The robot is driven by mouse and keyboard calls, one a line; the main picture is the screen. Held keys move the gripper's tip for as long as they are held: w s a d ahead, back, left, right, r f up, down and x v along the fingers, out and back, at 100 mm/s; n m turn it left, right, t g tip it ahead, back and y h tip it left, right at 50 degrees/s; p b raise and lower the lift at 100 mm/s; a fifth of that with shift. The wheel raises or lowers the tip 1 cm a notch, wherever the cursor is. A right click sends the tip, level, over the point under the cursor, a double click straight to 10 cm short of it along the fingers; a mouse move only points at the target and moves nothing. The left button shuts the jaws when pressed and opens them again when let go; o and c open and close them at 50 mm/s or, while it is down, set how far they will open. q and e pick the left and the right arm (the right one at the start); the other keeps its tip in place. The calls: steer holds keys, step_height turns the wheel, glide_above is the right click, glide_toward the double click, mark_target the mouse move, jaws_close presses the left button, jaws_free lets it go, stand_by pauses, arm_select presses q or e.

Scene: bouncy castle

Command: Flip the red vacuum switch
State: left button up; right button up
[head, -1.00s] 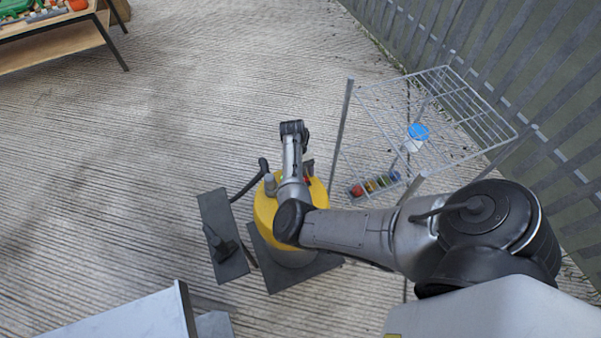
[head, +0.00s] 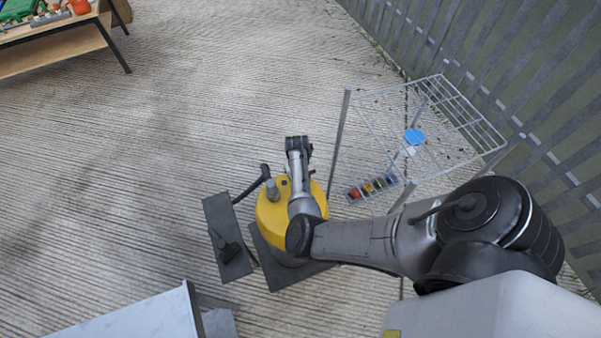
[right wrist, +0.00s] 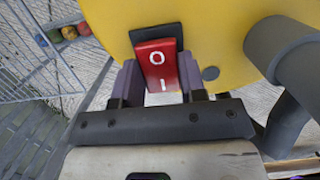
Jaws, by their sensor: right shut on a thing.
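The red vacuum switch (right wrist: 157,66), marked O and I, sits in a dark frame on the yellow vacuum (right wrist: 205,25). In the right wrist view my right gripper (right wrist: 160,82) has one finger on each side of the switch and is shut on it. The switch is tilted, its O end nearer the frame and its I end toward my gripper. In the head view the yellow vacuum (head: 268,212) stands under my right arm, which hides the switch and the fingertips. My left gripper is in neither view.
A dark floor nozzle plate (head: 222,215) and hose lie left of the vacuum. A wire rack (head: 455,100) with a blue-topped item (head: 413,137) and several coloured items stands right, before a fence (head: 530,60). A wooden table (head: 60,50) is far left. Floor between is clear.

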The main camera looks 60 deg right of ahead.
steer(key=shift+s+a+r+t+h+p, duration=0.15)
steer(key=shift+r+t+h+p, duration=0.35)
steer(key=shift+p, duration=0.55)
steer(key=shift+f+t+p, duration=0.4)
steer(key=shift+t+p, duration=0.1)
steer(key=shift+p, duration=0.05)
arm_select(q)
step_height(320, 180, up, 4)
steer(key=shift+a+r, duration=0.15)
arm_select(e)
steer(key=o, duration=0.9)
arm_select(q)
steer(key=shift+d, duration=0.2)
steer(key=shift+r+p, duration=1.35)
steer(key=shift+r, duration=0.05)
arm_select(e)
steer(key=shift+s+a+r, duration=0.1)
steer(key=shift+s+r, duration=0.05)
steer(key=shift+r, duration=3.3)
steer(key=shift+s+a+r, duration=0.1)
steer(key=shift+r, duration=3.3)
